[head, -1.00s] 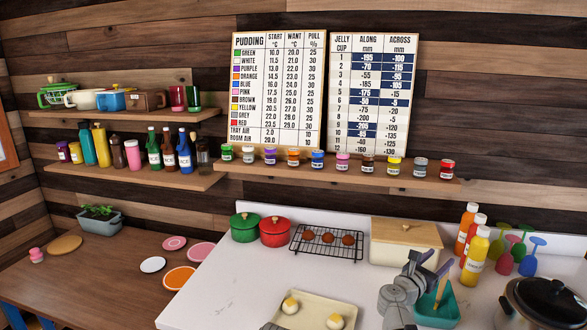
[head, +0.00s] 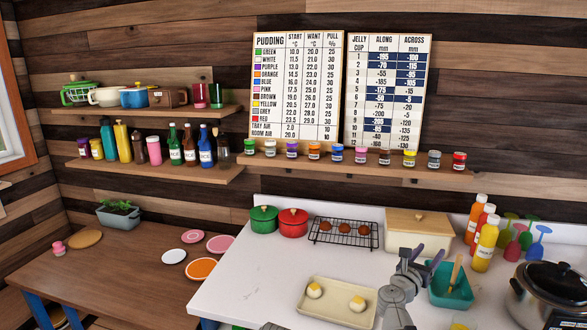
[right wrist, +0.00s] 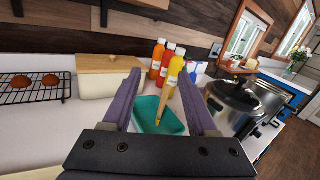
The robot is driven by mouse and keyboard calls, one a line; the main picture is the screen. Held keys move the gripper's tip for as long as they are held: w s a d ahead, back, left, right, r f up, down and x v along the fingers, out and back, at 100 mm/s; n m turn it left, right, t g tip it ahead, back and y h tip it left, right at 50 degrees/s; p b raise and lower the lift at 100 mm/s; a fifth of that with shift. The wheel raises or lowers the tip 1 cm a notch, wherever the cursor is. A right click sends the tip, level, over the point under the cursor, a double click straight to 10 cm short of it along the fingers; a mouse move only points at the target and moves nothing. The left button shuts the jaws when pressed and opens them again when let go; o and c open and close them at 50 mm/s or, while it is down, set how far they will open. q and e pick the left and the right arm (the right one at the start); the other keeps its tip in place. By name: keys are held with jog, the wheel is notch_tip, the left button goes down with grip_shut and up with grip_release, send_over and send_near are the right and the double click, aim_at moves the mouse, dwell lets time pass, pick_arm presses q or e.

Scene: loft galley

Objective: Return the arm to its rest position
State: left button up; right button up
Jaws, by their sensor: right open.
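My right gripper (head: 428,254) is open and empty above the white counter (head: 255,290). In the head view it stands just left of a teal tub (head: 450,294) that has a wooden-handled tool (head: 455,272) in it. In the right wrist view the purple fingers of the gripper (right wrist: 158,98) are spread wide, with the teal tub (right wrist: 150,118) and the tool beyond, seen between them. My left gripper is not in view.
A cream tray (head: 318,312) with two pale round items lies left of my right arm. The counter's left part is clear.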

jog(key=w+a+n+t+y, duration=0.45)
jog(key=a+n+y, duration=0.45)
jog(key=a+n, duration=0.4)
jog(key=s+a+f+n+g+y, duration=0.3)
jog(key=a+f+n+y, duration=0.4)
jog(key=a+n, duration=0.5)
jog(key=s+f+n+g, duration=0.7)
jog(key=s+f+n, duration=0.25)
jog(key=n, duration=0.25)
jog(key=s+d+f+n+g+h, duration=0.35)
jog(key=s+f+n+g, duration=0.3)
jog(key=s, duration=0.65)
jog(key=s+a+f+n+g+b, duration=0.1)
jog(key=s+a+f+n+b, duration=0.2)
jog(key=a, duration=0.7)
notch_tip(320, 180, down, 3)
jog(key=s+b, duration=0.2)
jog(key=b, duration=0.1)
jog(key=shift+f+g+h, duration=0.15)
jog(key=shift+g+h, duration=0.15)
jog(key=shift+h, duration=0.05)
jog(key=shift+s+n, duration=0.1)
jog(key=shift+n, duration=0.15)
